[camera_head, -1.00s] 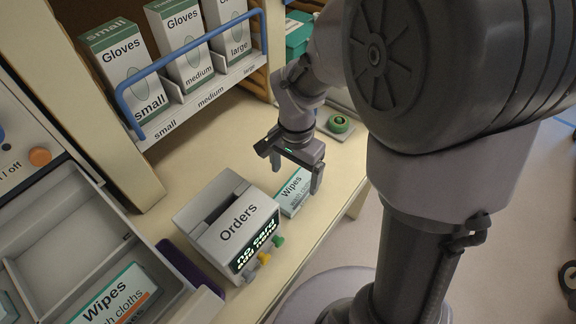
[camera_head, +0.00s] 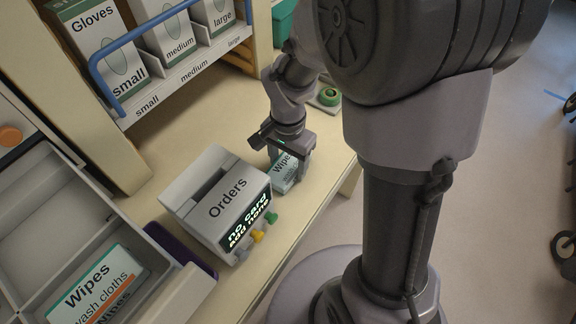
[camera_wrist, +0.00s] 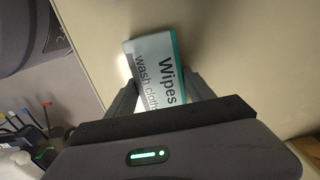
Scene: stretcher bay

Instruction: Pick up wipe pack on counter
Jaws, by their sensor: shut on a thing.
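The wipe pack (camera_head: 284,172) is a white and teal pack labelled "Wipes" on the counter (camera_head: 230,125), just right of the Orders box. In the wrist view the wipe pack (camera_wrist: 157,68) lies between my two fingers, its text reading "Wipes wash cloths". My gripper (camera_head: 288,165) points down over the pack and is shut on it. In the wrist view my gripper (camera_wrist: 160,95) has a finger at each side of the pack. The fingers hide part of the pack in the head view. I cannot tell whether it is clear of the counter.
The Orders box (camera_head: 218,200), with coloured knobs, stands close left of my gripper. A grey tray (camera_head: 60,215) holds another wipes pack (camera_head: 98,287). A shelf with glove boxes (camera_head: 98,50) and a blue rail is behind. A green round item (camera_head: 329,96) sits behind my gripper.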

